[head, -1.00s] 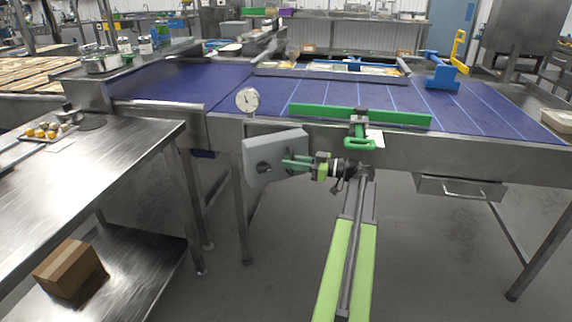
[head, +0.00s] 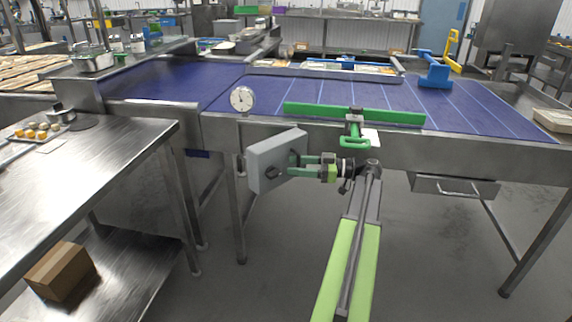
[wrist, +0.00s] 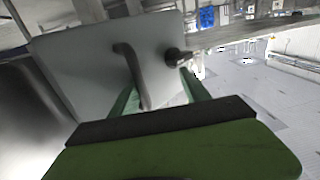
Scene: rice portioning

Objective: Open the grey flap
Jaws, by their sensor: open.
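The grey flap (head: 270,165) is a flat plate below the left part of the blue conveyor, beside a steel leg. It stands at an angle out from the conveyor frame, its right side nearer me. A dark bar handle (wrist: 133,72) and a dark latch knob (wrist: 176,57) stand on its face in the wrist view. My gripper (head: 294,166) is at the flap's right part, with its green fingers spread. In the wrist view the handle's lower end lies between the fingers of my gripper (wrist: 158,84). Whether a finger touches the handle or plate I cannot tell.
A round dial gauge (head: 242,99) stands above the flap. A green bar (head: 390,116) lies along the conveyor edge above my arm. A steel table (head: 70,185) is at left, with a cardboard box (head: 62,270) on its lower shelf. The floor at right is clear.

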